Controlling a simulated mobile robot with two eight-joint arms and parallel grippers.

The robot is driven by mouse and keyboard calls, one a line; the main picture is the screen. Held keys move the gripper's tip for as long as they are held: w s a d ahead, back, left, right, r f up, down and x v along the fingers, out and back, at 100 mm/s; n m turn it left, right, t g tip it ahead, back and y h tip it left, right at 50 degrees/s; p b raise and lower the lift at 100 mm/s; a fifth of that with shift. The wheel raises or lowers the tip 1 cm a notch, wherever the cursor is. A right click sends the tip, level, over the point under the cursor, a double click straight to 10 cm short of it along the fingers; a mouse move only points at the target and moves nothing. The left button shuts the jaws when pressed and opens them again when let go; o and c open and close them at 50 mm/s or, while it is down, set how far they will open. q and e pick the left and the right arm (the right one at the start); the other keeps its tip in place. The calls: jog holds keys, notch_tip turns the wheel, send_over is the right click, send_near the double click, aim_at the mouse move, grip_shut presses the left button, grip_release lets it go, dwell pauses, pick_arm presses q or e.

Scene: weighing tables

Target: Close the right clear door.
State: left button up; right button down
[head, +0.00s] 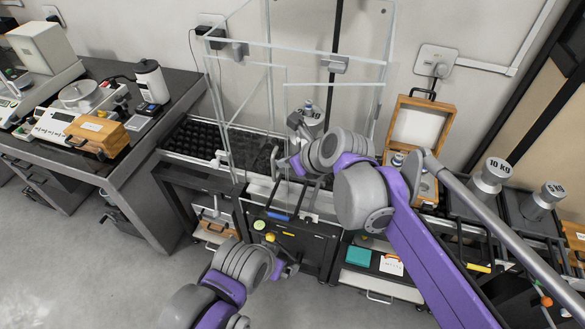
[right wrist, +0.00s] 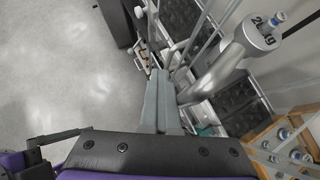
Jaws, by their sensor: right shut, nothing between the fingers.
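The right clear door (head: 345,104) is a see-through panel with a pale edge on the right front of the tall clear enclosure in the head view. Its lower part is hidden behind my right arm, and I cannot tell how far it stands open. My right gripper (head: 278,162) is at the front of the enclosure, low and left of the visible part of this door. In the right wrist view its fingers (right wrist: 159,76) are together and empty. My left gripper (head: 290,268) is low in front of the cabinet, its fingers too small to judge.
A grey metal weight (head: 313,112) stands in the enclosure; a 2 kg weight (right wrist: 262,32) shows in the right wrist view. An open wooden case (head: 418,125) and a 10 kg weight (head: 490,176) are at the right. A dark table (head: 178,82) stands left. The floor in front is clear.

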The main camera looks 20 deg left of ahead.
aim_at(291, 147)
jog(key=shift+w+a, duration=0.35)
jog(key=shift+w, duration=0.35)
jog(key=shift+w+a, duration=0.4)
jog(key=shift+w, duration=0.35)
jog(key=shift+w+a, duration=0.35)
jog(key=shift+w, duration=0.35)
jog(key=shift+s+d, duration=0.1)
